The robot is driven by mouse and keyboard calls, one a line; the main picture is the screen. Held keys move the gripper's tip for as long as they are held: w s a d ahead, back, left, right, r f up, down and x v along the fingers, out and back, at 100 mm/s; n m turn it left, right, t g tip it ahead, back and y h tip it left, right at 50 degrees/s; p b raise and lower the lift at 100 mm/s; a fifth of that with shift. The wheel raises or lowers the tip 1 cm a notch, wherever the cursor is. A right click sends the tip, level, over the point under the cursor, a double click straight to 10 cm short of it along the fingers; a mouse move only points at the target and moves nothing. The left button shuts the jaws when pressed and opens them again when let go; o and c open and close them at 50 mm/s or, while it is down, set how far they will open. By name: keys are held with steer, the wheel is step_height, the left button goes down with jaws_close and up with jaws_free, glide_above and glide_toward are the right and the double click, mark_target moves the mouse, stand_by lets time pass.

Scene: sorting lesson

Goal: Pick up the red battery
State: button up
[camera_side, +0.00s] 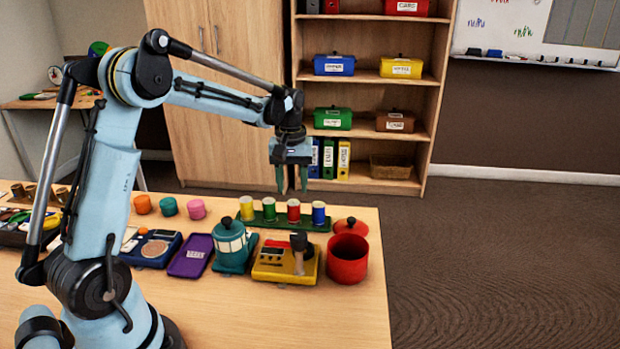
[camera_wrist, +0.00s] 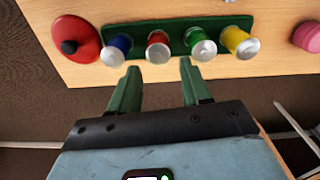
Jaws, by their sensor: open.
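The red battery (camera_side: 293,213) stands upright in a green holder (camera_side: 262,226), between a green battery (camera_side: 269,211) and a blue battery (camera_side: 318,214). A yellow battery (camera_side: 246,210) stands at the left end. The red battery also shows in the wrist view (camera_wrist: 157,37), silver top towards the camera. My gripper (camera_side: 292,190) is open and empty, its fingertips just above the red battery in the side view. In the wrist view my gripper (camera_wrist: 160,66) has its fingertips short of the row, with the red battery lined up with the gap between them.
Three small coloured pots stand left. The table's front right is clear.

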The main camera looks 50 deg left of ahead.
mark_target(293, 201)
steer(key=shift+d+f, duration=0.2)
steer(key=shift+f, duration=3.7)
steer(key=shift+c, duration=0.3)
jaws_close()
steer(key=shift+r, duration=0.15)
steer(key=shift+r, duration=0.55)
step_height(293, 201, up, 2)
steer(key=shift+r, duration=0.2)
steer(key=s+d+r, duration=0.2)
steer(key=d+r, duration=0.5)
steer(key=d, duration=0.4)
steer(key=shift+d+r, duration=0.15)
steer(key=shift+d, duration=0.1)
